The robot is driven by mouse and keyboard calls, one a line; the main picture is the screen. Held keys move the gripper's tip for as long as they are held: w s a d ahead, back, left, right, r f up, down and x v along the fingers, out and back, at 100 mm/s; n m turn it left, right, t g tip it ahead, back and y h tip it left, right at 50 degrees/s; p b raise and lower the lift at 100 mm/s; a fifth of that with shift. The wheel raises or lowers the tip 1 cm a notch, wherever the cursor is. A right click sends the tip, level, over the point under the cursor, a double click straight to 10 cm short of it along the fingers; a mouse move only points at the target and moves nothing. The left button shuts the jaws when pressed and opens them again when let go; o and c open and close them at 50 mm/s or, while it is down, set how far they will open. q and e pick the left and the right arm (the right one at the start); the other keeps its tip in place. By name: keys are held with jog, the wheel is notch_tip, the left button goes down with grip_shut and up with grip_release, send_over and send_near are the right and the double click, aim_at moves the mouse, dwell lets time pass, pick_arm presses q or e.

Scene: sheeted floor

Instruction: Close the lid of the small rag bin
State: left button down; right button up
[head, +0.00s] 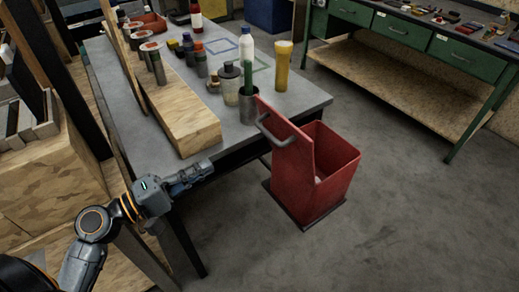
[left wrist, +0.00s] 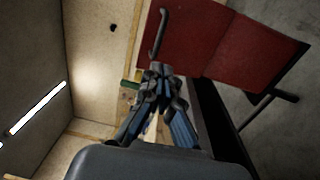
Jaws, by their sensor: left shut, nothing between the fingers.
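The small red rag bin (head: 330,185) stands on the floor at the right of the grey table. Its red lid (head: 290,150) is raised and stands upright on the table side, with a grey handle (head: 272,132). Pale cloth shows faintly inside the bin. My left gripper (head: 210,167) is shut and empty by the table's near edge, left of the lid and apart from it. In the left wrist view the closed fingertips (left wrist: 160,70) point toward the red lid (left wrist: 190,35) and its handle (left wrist: 158,33). My right gripper is not in view.
The grey table (head: 225,135) holds a wooden block (head: 185,120), bottles and a grey cup (head: 249,106) with a green item, close behind the lid. A green workbench (head: 400,32) stands at the back right. The floor right of the bin is clear.

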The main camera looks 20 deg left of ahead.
aim_at(265, 134)
pick_arm(q)
jog(key=p+x, duration=0.5)
jog(key=x, duration=0.8)
jog(key=shift+w+a+r, duration=0.1)
jog(key=shift+w+r, duration=0.05)
jog(key=shift+w+d, duration=0.3)
jog(key=shift+p, duration=0.3)
